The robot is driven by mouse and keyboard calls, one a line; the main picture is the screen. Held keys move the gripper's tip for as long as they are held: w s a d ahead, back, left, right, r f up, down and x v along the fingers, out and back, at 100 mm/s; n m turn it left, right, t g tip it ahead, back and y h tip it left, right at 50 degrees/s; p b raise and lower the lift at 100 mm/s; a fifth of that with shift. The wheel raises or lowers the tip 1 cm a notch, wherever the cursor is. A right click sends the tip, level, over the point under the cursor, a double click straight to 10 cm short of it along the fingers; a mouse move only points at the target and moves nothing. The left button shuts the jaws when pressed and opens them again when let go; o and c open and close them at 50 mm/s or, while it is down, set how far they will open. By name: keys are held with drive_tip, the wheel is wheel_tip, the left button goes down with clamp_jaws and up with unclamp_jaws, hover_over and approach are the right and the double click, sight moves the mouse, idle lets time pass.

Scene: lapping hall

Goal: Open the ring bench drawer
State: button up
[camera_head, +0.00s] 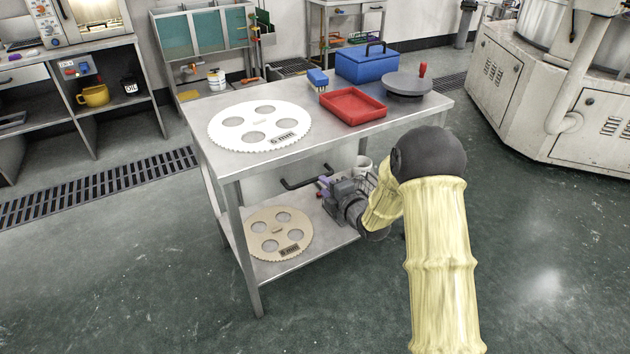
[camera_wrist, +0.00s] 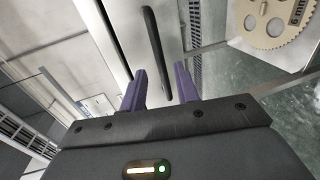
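The ring bench (camera_head: 330,137) is a grey metal table with a lower shelf. Its drawer has a pale grey front (camera_wrist: 120,35) with a long black bar handle (camera_wrist: 152,38), which shows below the tabletop in the head view (camera_head: 300,183). My gripper (camera_wrist: 160,68) has two purple fingers, spread apart and empty. In the wrist view the handle runs between the fingers; I cannot tell whether it touches them. In the head view my gripper (camera_head: 324,186) is by the handle's right end, and my arm hides part of the bench front.
A white toothed disc (camera_head: 258,110), a red tray (camera_head: 352,106), a blue box (camera_head: 366,64) and a grey round plate (camera_head: 405,84) are on the bench top. A tan toothed disc (camera_head: 265,246) is on the lower shelf. The floor in front is clear.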

sight(315, 178)
drive_tip(key=x, duration=0.6)
drive_tip(key=shift+w+a+f+b, duration=0.1)
drive_tip(key=shift+w+a+b, duration=0.05)
drive_tip(key=shift+w+b, duration=0.15)
drive_tip(key=shift+s, duration=0.1)
clamp_jaws()
